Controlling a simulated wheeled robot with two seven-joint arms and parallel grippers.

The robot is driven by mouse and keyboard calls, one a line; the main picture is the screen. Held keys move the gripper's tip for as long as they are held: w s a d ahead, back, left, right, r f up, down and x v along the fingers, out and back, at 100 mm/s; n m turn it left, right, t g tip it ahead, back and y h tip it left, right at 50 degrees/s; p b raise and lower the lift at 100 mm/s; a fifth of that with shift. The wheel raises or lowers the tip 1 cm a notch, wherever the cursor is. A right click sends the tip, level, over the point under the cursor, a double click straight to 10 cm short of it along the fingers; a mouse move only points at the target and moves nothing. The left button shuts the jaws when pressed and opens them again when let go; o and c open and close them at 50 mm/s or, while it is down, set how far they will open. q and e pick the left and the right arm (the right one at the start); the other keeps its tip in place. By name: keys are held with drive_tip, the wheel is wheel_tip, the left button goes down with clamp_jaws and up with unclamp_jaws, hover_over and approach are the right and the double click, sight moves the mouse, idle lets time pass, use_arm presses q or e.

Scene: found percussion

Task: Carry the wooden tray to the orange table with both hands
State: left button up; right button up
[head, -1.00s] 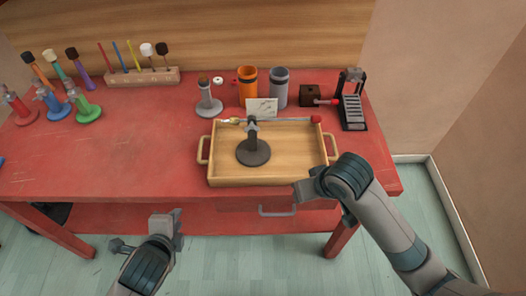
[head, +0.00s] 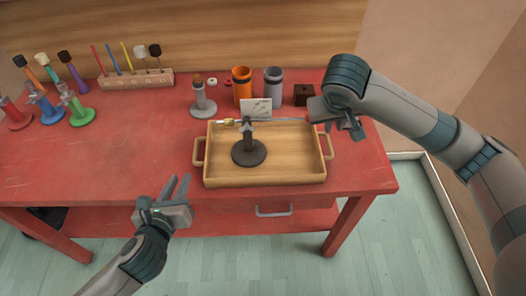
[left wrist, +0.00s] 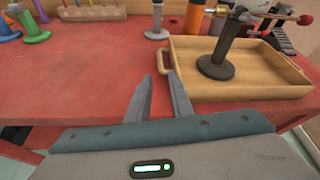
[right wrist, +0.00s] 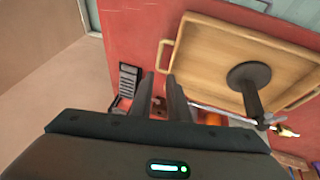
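The wooden tray (head: 300,183) sits on the red table (head: 110,160), a looped handle at each end. A dark stand (head: 249,153) inside it holds a thin horizontal rod. My left gripper (head: 177,181) is open and empty, in front of the tray's left handle (head: 198,152). The left wrist view shows that handle (left wrist: 162,62) just beyond the fingertips. My right gripper (head: 345,128) is open and empty, near the tray's back right corner. The right wrist view shows the right handle (right wrist: 164,52) just past its fingers, apart from them. No orange table shows.
Behind the tray stand a grey stand (head: 203,105), an orange cup (head: 242,90), a grey cup (head: 273,88), a small card (head: 256,108) and a dark block (head: 304,95). Coloured stands and a rack (head: 135,80) are at the back left. The table's left middle is clear.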

sight(195, 149)
idle(0.4)
